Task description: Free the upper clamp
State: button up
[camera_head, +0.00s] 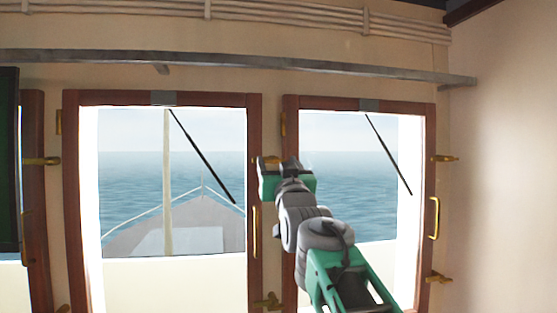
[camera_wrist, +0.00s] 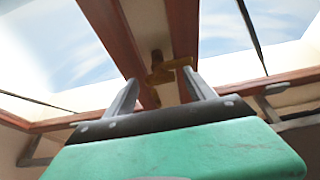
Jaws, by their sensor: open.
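A brass upper clamp (camera_wrist: 170,72) is on the wall strip between two brown window frames. In the head view the clamp (camera_head: 262,160) shows only in part, as my gripper (camera_head: 281,166) covers some of it. My gripper also shows in the wrist view (camera_wrist: 161,82), with its two grey fingers apart and the clamp seen in the gap, toward the tips. I cannot tell whether a finger touches the clamp. The right-hand window (camera_head: 428,130) has another brass upper clamp (camera_head: 445,158) at its right side.
Lower brass clamps sit at the middle (camera_head: 268,302) and right (camera_head: 438,279). Brass handles (camera_head: 254,231) (camera_head: 434,218) stand on the frames. A grey rail (camera_head: 240,62) runs above the windows. A dark screen (camera_head: 9,160) is at far left. The right wall (camera_head: 505,150) is bare.

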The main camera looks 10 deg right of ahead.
jog(key=shift+c, duration=0.2)
jog(key=shift+f, duration=0.1)
jog(key=c, duration=1.3)
